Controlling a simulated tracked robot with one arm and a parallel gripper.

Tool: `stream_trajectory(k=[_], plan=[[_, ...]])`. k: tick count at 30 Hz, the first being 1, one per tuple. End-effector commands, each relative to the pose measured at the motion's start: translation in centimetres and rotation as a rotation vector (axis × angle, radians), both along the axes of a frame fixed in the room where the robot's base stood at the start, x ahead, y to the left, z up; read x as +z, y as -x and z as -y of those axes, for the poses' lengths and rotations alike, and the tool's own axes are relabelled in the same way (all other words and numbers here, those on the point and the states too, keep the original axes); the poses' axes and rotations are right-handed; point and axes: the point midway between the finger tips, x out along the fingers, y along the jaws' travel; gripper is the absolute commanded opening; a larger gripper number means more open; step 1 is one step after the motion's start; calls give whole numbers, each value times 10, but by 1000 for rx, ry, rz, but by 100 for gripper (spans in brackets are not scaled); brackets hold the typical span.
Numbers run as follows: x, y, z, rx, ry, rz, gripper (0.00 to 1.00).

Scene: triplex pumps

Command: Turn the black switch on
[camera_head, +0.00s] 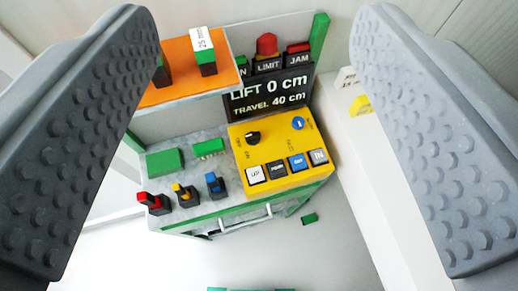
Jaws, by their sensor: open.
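The black switch (253,137) is a small round knob on the upper left of a yellow control panel (279,140), which sits on a grey bench. My gripper (256,30) is open and empty, with one grey, dimpled finger at each side of the picture. The bench and panel show between the fingers, beyond them, and nothing touches the knob.
The panel also has a blue round knob (298,123) and a row of push buttons. Red (153,202), yellow (184,194) and blue (216,185) levers stand left of it. Behind are an orange shelf (190,88) and a black "LIFT 0 cm" display (268,93).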

Motion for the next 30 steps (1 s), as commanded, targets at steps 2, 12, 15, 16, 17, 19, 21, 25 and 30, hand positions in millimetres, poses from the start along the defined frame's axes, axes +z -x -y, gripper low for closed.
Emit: stream_trajectory(k=[2, 12, 15, 16, 17, 19, 21, 25, 30], plan=[[-59, -29, 11, 31, 1, -82, 58], [-308, -111, 25, 207, 52, -385, 58], [-354, -117, 23, 246, 62, -434, 58], [-364, -118, 22, 255, 63, -444, 58], [-372, -119, 21, 263, 65, -452, 58], [-384, -120, 20, 275, 70, -463, 58], [-391, -121, 19, 281, 70, -469, 58], [-400, -128, 18, 282, 72, -473, 58], [-418, -145, 12, 281, 71, -475, 58]])
